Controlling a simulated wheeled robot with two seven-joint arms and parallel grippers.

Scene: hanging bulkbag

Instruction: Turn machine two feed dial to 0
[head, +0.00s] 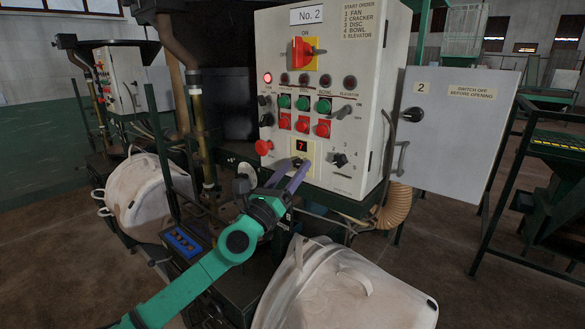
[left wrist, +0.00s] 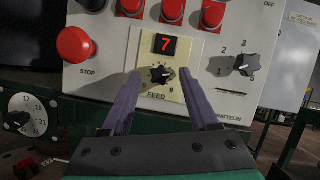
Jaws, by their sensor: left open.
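The No. 2 control box (head: 376,70) is a light panel. On its lower part a red display (head: 302,146) reads 7, also in the left wrist view (left wrist: 166,45). Below it is the small black feed dial (left wrist: 161,74) on a cream plate marked FEED, with its pointer towards the upper right. In the head view the dial is largely hidden by the fingers. My left gripper (head: 293,168) is open, its purple fingers pointing at the plate. In the left wrist view the fingertips stand either side of the dial, apart from it. My right gripper is not in view.
A red stop button (left wrist: 76,45) is left of the dial and a black numbered selector (left wrist: 246,65) is right. Red push buttons (head: 303,125) are above. The box's open door (head: 452,125) stands right. A white bulk bag (head: 345,285) is below.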

